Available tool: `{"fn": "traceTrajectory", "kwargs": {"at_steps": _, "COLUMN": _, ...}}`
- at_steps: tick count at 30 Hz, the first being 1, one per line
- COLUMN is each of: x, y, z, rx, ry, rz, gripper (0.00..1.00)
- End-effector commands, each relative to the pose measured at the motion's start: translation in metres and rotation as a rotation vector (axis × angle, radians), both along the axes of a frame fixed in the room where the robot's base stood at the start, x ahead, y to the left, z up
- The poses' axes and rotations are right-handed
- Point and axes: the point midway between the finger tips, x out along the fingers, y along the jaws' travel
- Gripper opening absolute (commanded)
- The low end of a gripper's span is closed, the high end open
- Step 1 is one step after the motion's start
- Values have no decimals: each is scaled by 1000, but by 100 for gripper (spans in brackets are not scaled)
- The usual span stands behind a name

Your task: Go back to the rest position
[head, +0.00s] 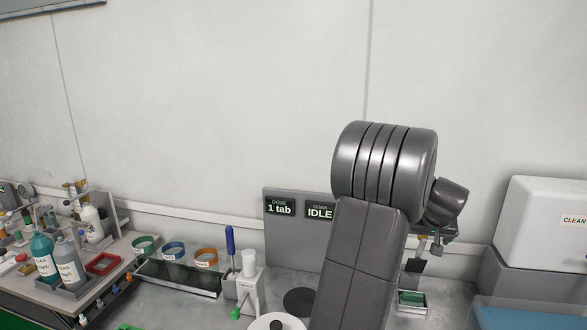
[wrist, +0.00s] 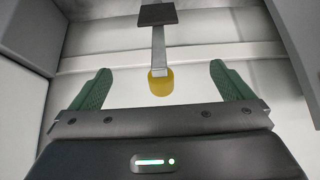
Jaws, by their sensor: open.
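My gripper (wrist: 159,78) is open in the wrist view, its two green fingers wide apart with nothing pinched between them. A grey strip with a yellow rounded end (wrist: 160,84) and a dark block (wrist: 157,15) shows between and beyond the fingers, and neither finger touches it. In the head view my raised grey arm fills the middle right, and its wrist end is in front of the wall, above the bench. A dark square piece (head: 414,265) shows just below the wrist there. The fingers are too small to make out in the head view.
A sign panel (head: 292,235) reads "1 tab" and "IDLE". A small green tray (head: 411,298) sits below the wrist. A white "CLEAN" box (head: 540,225) stands right.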

Motion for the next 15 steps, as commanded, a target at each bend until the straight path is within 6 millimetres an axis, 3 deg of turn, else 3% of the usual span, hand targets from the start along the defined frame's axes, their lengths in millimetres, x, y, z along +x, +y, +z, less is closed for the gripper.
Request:
{"fn": "traceTrajectory", "kwargs": {"at_steps": 3, "x": 0, "y": 0, "z": -25, "rx": 1, "ry": 2, "rz": -1, "gripper": 100}}
{"fn": "traceTrajectory", "kwargs": {"at_steps": 15, "x": -56, "y": 13, "z": -57, "rx": 0, "ry": 0, "rz": -2, "gripper": 100}}
